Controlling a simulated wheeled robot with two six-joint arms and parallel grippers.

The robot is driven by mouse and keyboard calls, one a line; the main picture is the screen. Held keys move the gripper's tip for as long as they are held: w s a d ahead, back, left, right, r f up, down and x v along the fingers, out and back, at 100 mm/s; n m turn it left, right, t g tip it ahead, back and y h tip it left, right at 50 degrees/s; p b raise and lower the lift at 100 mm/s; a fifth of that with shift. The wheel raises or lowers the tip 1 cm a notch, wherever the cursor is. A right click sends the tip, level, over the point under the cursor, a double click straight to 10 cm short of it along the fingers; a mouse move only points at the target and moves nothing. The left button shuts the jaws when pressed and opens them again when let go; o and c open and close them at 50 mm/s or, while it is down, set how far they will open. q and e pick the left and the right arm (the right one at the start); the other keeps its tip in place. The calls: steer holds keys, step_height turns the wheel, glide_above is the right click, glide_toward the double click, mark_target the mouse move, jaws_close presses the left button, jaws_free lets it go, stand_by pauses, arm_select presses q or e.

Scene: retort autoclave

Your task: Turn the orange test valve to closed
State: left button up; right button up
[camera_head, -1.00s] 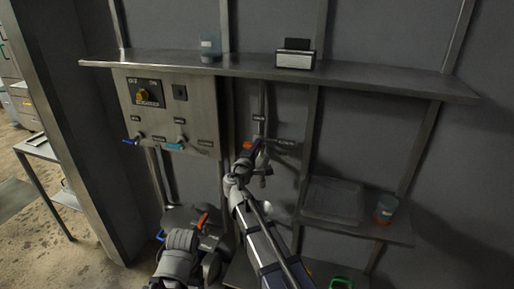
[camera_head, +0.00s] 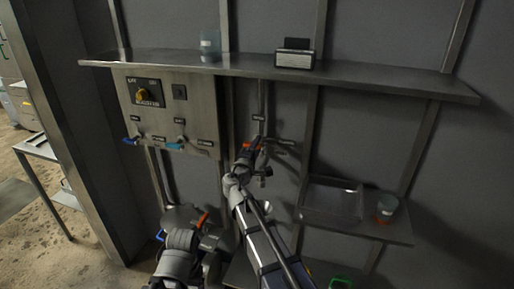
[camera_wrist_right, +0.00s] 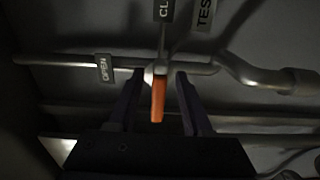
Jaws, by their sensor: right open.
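The orange test valve handle (camera_wrist_right: 157,100) shows in the right wrist view as a short lever at a pipe, pointing down in the picture. My right gripper (camera_wrist_right: 159,74) is open, with one finger on each side of the handle and a visible gap to each. In the head view, my right gripper (camera_head: 246,155) reaches the wall piping and hides most of the valve; a bit of orange (camera_head: 247,146) shows there.
A metal shelf (camera_head: 350,80) runs above the piping. Left of the valve is a control panel (camera_head: 205,100) with blue-handled valves (camera_head: 175,146). Another orange lever (camera_head: 203,219) is lower down. A clear tray (camera_head: 330,205) and a cup (camera_head: 386,208) stand on the right lower shelf.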

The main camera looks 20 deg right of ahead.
steer(key=v, duration=0.7)
steer(key=shift+s+a, duration=0.25)
steer(key=shift+s, duration=0.1)
steer(key=shift+d, duration=0.15)
